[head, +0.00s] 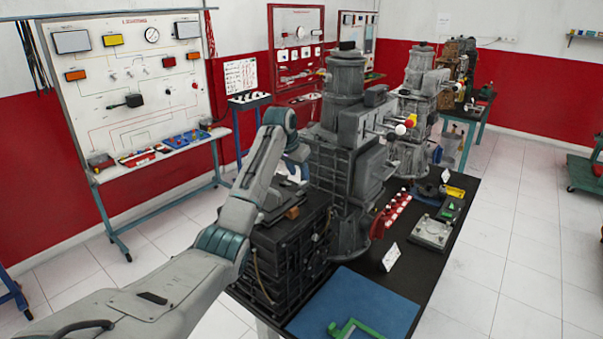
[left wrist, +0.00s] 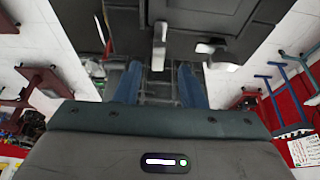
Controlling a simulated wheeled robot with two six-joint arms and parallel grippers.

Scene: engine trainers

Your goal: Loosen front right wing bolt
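My left arm reaches over the dark ribbed engine block (head: 285,255) on the near end of the bench. My left gripper (head: 287,188) is at its top and partly hidden by my arm. In the left wrist view, its two blue fingers (left wrist: 159,72) stand apart with nothing seen held between them. Two pale metal wing-like pieces, one upright (left wrist: 159,45) and one sideways (left wrist: 214,52), show on the dark housing beyond the fingertips. They look like wing bolts; I cannot tell which is front right. Contact is not clear. My right gripper is not in view.
A tall grey engine unit (head: 350,140) stands just behind the block. The black bench (head: 455,225) carries a red rack (head: 391,214), a white card (head: 390,257) and a blue mat (head: 370,300) with a green tool (head: 358,329).

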